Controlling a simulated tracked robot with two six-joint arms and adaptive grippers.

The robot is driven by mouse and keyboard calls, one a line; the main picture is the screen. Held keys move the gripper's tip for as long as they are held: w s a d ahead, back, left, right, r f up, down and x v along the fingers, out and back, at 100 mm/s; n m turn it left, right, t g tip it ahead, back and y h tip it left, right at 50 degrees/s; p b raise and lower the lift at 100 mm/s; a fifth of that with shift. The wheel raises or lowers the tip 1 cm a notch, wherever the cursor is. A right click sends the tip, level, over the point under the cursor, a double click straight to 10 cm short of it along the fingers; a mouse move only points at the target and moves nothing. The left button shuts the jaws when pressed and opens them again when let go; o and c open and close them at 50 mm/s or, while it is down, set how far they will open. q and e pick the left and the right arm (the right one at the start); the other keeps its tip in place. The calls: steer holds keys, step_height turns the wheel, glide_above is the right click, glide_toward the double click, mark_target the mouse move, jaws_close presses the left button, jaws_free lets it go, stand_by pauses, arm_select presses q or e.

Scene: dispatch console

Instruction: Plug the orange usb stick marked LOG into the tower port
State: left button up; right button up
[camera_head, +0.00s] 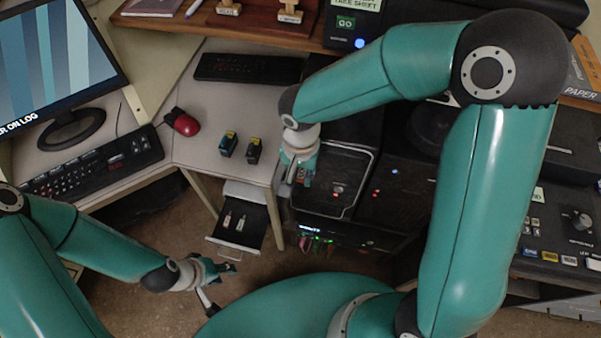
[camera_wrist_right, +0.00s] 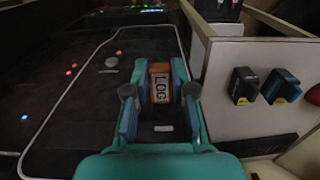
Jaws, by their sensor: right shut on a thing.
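The orange usb stick (camera_wrist_right: 160,82) stands between the fingers of my right gripper (camera_wrist_right: 158,98) in the right wrist view, its LOG label facing the camera. That gripper is shut on it. In the head view my right gripper (camera_head: 298,176) is over the left edge of the black tower (camera_head: 345,165), beside the desk; the stick cannot be made out clearly there. The tower's panel (camera_wrist_right: 95,100) with small lights fills the left of the wrist view. The port is not visible, and I cannot tell whether the stick touches it. My left gripper (camera_head: 223,286) is open and empty, low over the floor.
An open drawer (camera_head: 240,222) holds small sticks below the desk.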

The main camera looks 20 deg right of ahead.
steer(key=o, duration=0.9)
steer(key=shift+w, duration=0.15)
steer(key=shift+r, duration=0.15)
step_height(320, 180, up, 12)
steer(key=shift+f, duration=0.15)
